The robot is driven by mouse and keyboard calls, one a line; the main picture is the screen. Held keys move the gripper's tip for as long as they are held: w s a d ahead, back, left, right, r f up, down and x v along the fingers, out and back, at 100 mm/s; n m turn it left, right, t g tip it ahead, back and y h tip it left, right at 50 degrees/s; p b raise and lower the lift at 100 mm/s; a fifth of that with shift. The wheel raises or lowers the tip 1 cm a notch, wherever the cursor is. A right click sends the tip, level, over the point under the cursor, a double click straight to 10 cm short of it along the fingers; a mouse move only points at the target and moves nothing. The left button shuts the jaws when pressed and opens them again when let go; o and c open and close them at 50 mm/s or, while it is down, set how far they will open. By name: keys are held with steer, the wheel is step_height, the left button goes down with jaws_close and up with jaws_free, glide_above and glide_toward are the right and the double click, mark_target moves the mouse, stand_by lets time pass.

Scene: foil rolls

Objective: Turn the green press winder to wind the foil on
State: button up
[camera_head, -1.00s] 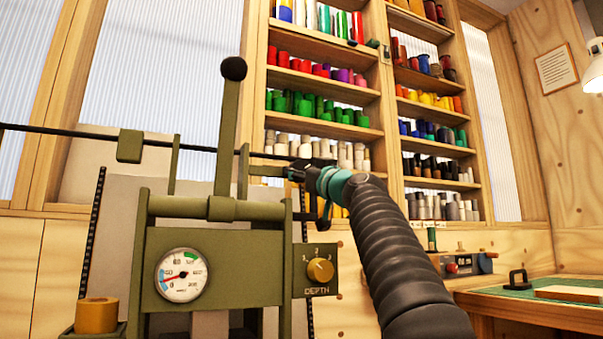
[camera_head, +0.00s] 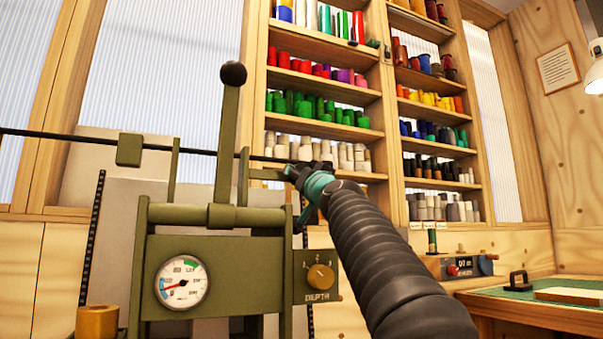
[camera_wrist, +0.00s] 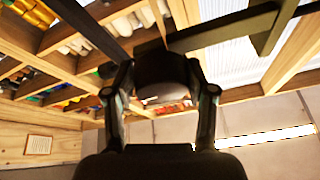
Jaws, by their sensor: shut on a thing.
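The olive-green press (camera_head: 215,258) fills the left middle of the head view, with its upright lever and black ball on top. My gripper (camera_head: 298,178) is at the press's upper right side, partly hidden by my own wrist. In the wrist view, the two fingers of my gripper (camera_wrist: 165,98) are closed on either side of a dark rounded winder knob (camera_wrist: 162,72). A dark olive bar (camera_wrist: 225,32) runs off from behind the knob to the upper right. In the head view the knob is too hidden to make out.
Shelves of coloured foil rolls (camera_head: 318,110) stand behind. A small counter box (camera_head: 462,266) and a green-topped bench (camera_head: 545,297) are at the right. A brown cup (camera_head: 97,322) is lower left.

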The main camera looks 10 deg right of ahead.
steer(key=shift+r+m, duration=0.1)
steer(key=shift+m, duration=0.2)
steer(key=o, duration=1.2)
steer(key=shift+c, duration=0.2)
steer(key=a+v, duration=0.1)
steer(key=v, duration=0.6)
steer(key=shift+s+d, duration=0.25)
steer(key=shift+d, duration=0.2)
